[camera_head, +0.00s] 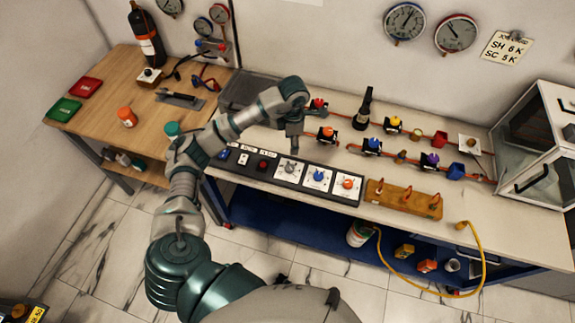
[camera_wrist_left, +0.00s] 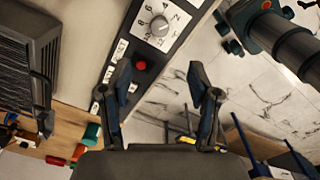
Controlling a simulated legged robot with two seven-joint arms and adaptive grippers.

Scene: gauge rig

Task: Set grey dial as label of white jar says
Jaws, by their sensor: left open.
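The grey dial (camera_head: 290,168) sits on a white numbered square in the dark control panel, left of a blue and an orange dial. In the left wrist view the grey dial (camera_wrist_left: 160,26) is near the top, its scale plainly visible. My left gripper (camera_head: 294,146) points down just above and behind the dial. In the left wrist view my left gripper (camera_wrist_left: 158,80) is open and empty, its fingers apart and clear of the dial. A white container (camera_head: 360,234) stands on the lower blue shelf; I cannot read a label on it or tell whether it is the jar.
A red button (camera_head: 263,165) lies left of the dial on the panel. Valves with coloured knobs (camera_head: 371,146) stand behind on the bench. A wooden block (camera_head: 404,198) with pegs and a glass-sided case (camera_head: 537,130) are to the right.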

